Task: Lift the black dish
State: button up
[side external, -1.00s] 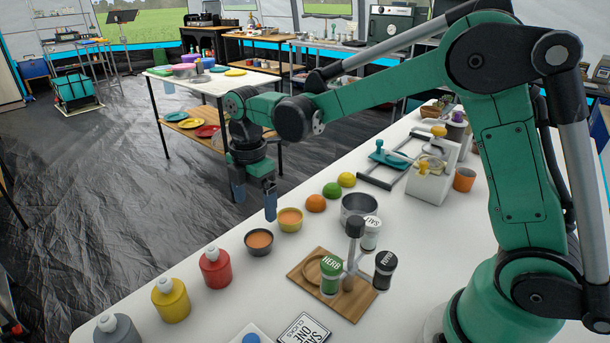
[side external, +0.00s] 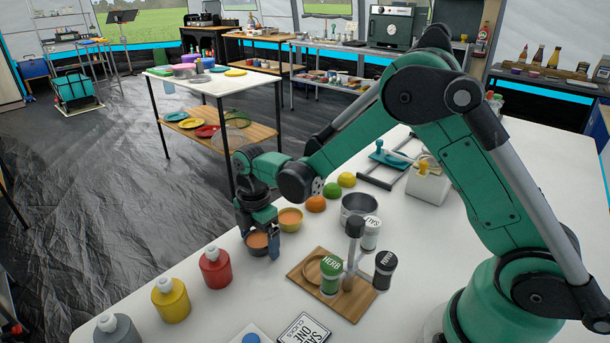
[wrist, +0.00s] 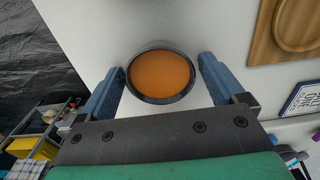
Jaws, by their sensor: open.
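The black dish (side external: 257,243) is a small round bowl with orange contents on the white table, near its left edge. In the wrist view, the black dish (wrist: 161,100) sits upright between the two blue fingers. My gripper (side external: 258,238) is low over the dish in the side view. In the wrist view, my gripper (wrist: 158,82) is open, one finger on each side of the dish, with a gap visible at the right finger. Whether the left finger touches the rim is hard to tell. The fingers partly cover the dish in the side view.
A yellow dish (side external: 290,219) stands close behind the black dish. A red bottle (side external: 215,268) and a yellow bottle (side external: 171,300) stand toward the front left. A wooden board (side external: 307,279) with shakers lies to the right. The table edge is close on the left.

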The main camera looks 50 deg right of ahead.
aim_at(259, 238)
jog(key=c, duration=0.7)
jog(key=shift+r, duration=4.5)
